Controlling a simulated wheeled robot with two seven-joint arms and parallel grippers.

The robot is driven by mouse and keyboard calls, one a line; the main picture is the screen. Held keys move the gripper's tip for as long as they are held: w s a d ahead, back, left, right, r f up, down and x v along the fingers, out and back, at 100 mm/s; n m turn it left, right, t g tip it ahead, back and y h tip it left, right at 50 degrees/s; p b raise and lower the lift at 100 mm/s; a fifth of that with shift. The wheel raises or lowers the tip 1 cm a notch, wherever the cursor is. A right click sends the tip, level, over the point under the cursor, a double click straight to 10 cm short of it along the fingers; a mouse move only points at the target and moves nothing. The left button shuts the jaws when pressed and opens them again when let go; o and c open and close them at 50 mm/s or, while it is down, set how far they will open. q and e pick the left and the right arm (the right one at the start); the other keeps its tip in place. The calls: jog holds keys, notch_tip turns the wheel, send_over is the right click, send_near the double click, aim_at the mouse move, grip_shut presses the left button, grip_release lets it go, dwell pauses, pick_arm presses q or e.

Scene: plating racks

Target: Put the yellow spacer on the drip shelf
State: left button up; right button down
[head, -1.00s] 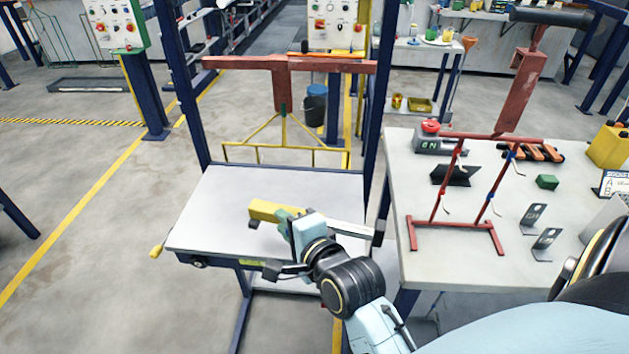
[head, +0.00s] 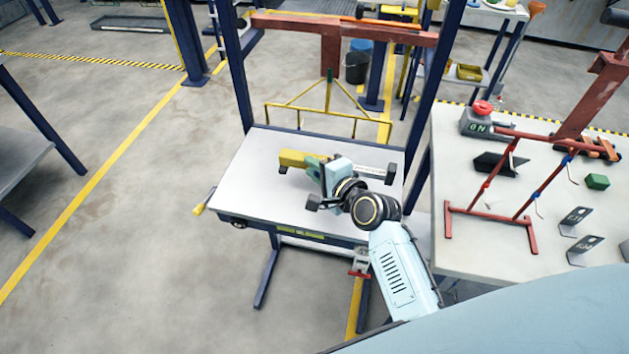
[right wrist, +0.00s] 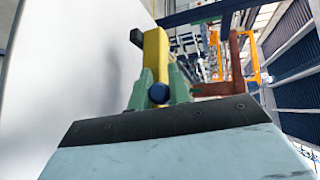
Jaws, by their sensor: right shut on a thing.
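The yellow spacer (head: 296,157) is a short yellow bar with a dark stub at its end. My right gripper (head: 314,166) is shut on its near end with green fingers. The spacer also shows between the fingers in the right wrist view (right wrist: 155,52). It lies level over the back half of the drip shelf (head: 250,185), a pale flat top in a dark blue frame. The shelf fills the left of the right wrist view (right wrist: 75,80). I cannot tell whether the spacer touches it. My left gripper is not in view.
A yellow hanging frame (head: 328,110) under a red crossbeam (head: 330,28) stands behind the shelf. Blue posts rise at the shelf's back corners. The table at right holds a red rack (head: 490,208), a green block (head: 597,182) and grey brackets. The shelf's left part is clear.

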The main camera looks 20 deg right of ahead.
jog(key=shift+f, duration=0.3)
notch_tip(320, 180, down, 4)
jog(key=shift+r+b, duration=0.2)
jog(key=shift+b, duration=0.4)
jog(key=shift+r, duration=0.1)
jog(key=c, duration=1.3)
grip_release()
jog(key=shift+s, duration=0.1)
jog(key=p+v, duration=0.1)
jog(key=v, duration=1)
jog(key=shift+s+d+r, duration=0.1)
jog(key=shift+s, duration=0.2)
